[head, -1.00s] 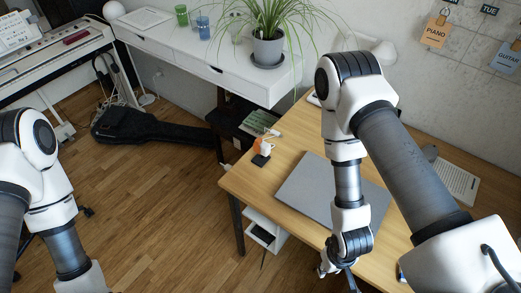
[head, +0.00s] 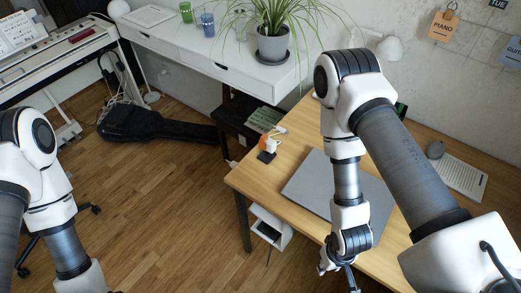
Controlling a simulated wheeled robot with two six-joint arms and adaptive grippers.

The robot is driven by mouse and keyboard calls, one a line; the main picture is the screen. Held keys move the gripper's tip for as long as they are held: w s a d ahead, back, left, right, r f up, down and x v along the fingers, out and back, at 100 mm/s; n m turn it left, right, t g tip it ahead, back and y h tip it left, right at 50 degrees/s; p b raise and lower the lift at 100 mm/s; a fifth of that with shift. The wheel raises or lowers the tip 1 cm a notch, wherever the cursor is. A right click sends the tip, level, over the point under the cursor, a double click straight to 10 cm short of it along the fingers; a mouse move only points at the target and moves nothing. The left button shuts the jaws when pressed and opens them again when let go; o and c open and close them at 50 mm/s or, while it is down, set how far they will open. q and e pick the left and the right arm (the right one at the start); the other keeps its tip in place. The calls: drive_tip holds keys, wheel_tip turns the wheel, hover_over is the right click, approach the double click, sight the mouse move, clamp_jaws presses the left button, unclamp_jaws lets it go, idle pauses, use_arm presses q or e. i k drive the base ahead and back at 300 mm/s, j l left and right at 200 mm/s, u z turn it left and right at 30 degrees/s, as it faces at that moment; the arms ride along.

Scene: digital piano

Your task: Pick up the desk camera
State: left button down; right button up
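I cannot say for sure which thing is the desk camera. A small orange and white item (head: 270,146) on a dark square base stands near the back left corner of the wooden desk (head: 258,183). A grey rounded item (head: 436,149) lies toward the desk's back right, partly beside my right arm. My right gripper (head: 338,268) points down near the front of the desk, apart from both items. Its fingertips are small and partly cut off by the lower edge, so its opening is unclear. My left arm comes in at the left, and its gripper is out of frame.
A closed grey laptop (head: 310,182) lies on the desk beneath my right arm. A white console (head: 190,58) with a potted plant (head: 272,45) stands behind. A white keyboard or sheet (head: 460,177) lies at the right. A black guitar case (head: 150,124) lies on the floor.

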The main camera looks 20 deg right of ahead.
sight(266, 156)
drive_tip(key=j+z, duration=0.1)
drive_tip(key=z, duration=0.35)
drive_tip(key=i+j+z, duration=0.1)
drive_tip(key=z, duration=0.3)
drive_tip(key=j+z, duration=0.2)
drive_tip(key=z, duration=0.25)
drive_tip(key=i+j+z, duration=0.15)
drive_tip(key=j+z, duration=0.25)
drive_tip(key=j, duration=0.5)
drive_tip(key=j+z, duration=0.4)
drive_tip(key=j, duration=0.5)
drive_tip(key=j+z, duration=0.4)
drive_tip(key=j, duration=2.25)
